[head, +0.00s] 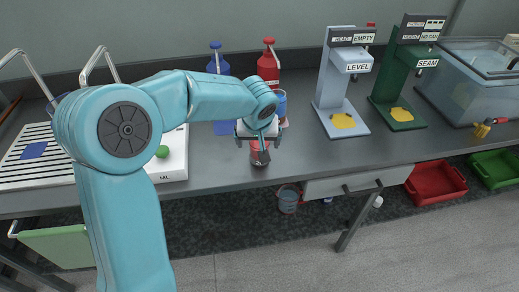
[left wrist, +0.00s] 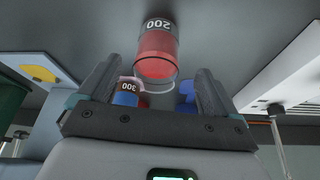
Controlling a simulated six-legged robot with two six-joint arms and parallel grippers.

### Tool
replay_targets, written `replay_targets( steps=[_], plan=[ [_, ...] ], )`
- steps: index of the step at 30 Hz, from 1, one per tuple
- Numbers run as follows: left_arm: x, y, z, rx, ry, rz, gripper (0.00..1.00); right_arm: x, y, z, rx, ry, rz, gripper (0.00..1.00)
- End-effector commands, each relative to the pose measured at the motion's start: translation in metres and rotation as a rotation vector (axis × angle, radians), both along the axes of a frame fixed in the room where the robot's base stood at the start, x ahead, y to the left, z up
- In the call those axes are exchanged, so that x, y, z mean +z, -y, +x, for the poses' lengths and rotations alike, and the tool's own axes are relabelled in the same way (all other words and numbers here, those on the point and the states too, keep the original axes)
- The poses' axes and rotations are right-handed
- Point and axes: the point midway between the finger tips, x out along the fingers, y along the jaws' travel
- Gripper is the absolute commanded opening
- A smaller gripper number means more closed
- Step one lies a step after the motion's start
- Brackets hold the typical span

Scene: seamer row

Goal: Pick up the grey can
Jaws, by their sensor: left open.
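No plainly grey can shows in either view. My left gripper (head: 259,141) is open over the bench's front part. Just beyond its fingers is a red cylinder (head: 260,157) with a dark end, standing on the bench. In the left wrist view this red cylinder (left wrist: 156,52) has a dark band marked 200 and lies ahead of the open fingers (left wrist: 157,72), between their lines; contact does not show. A blue cylinder (left wrist: 127,97) with a band marked 300 is partly hidden behind the left-hand finger. My right gripper is not in view.
A blue bottle (head: 218,65) and a red bottle (head: 269,66) stand behind. The LEVEL stand (head: 331,85), SEAM stand (head: 385,90) and clear tank (head: 460,85) are to the right. Bench between the red cylinder and stands is clear.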

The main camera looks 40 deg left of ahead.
Motion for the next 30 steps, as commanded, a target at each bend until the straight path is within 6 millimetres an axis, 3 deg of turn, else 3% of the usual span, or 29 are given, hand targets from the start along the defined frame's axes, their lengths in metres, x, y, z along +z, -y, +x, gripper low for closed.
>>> replay_targets(
  steps=[10,18,19,24,25,30],
  plan=[
    [-0.042,-0.012,0.02,0.0,-0.002,-0.001,0.92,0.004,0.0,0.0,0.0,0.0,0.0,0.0],
    [-0.046,-0.013,0.021,0.001,0.001,-0.001,0.92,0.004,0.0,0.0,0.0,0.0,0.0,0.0],
    [-0.046,-0.013,0.021,0.001,0.001,-0.001,0.89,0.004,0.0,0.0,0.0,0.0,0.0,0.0],
    [-0.046,-0.013,0.021,0.001,0.001,-0.001,0.34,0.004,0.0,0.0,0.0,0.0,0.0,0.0],
    [-0.046,-0.013,0.021,0.001,0.001,-0.001,0.29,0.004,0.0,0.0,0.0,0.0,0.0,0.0],
    [-0.046,-0.013,0.021,0.001,0.001,-0.001,0.29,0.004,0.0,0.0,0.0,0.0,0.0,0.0]
  ],
)
